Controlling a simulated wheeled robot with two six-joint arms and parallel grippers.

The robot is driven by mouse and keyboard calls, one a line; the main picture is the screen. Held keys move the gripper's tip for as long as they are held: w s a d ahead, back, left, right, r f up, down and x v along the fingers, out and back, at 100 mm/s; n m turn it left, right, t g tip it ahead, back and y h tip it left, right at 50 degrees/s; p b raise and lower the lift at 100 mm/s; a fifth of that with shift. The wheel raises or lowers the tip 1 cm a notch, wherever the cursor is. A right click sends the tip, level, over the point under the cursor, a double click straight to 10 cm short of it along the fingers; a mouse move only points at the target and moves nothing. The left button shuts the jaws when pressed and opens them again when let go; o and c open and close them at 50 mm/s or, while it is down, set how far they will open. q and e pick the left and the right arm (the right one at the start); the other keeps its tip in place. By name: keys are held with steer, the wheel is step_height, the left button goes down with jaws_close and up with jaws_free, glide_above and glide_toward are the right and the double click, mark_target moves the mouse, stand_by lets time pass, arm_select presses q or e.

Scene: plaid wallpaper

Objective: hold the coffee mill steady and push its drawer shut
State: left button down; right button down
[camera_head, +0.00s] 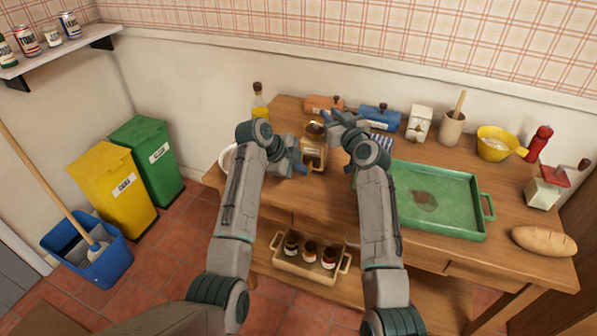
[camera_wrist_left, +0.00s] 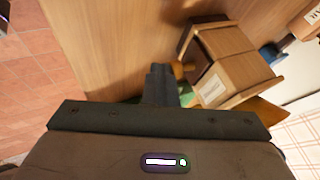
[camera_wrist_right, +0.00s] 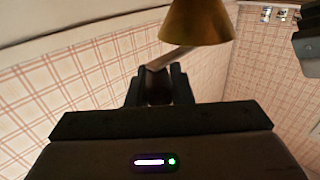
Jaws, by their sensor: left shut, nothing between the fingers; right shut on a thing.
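The wooden coffee mill (camera_head: 314,151) stands upright near the table's back left, with a label on its front. It fills the upper right of the left wrist view (camera_wrist_left: 235,55), where a small round knob (camera_wrist_left: 182,69) shows. My left gripper (camera_head: 301,169) is shut and empty at the mill's left front; its fingertips are close to the knob, contact unclear. My right gripper (camera_head: 332,119) is shut on the mill's crank handle (camera_wrist_right: 157,88) above the mill, below the brass dome (camera_wrist_right: 196,20) in that wrist view. How far the drawer stands out is unclear.
A green tray (camera_head: 480,207) lies to the right. A white bowl (camera_head: 227,158) is partly hidden behind my left arm.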

arm_select(q)
steer(key=s, duration=0.1)
steer(key=s+a, duration=0.1)
steer(key=s, duration=0.2)
steer(key=shift+a+f, duration=0.2)
steer(key=shift+a, duration=0.15)
steer(key=v, duration=1)
steer(key=shift+w+d+r, duration=0.1)
arm_select(e)
steer(key=c, duration=1.2)
jaws_free()
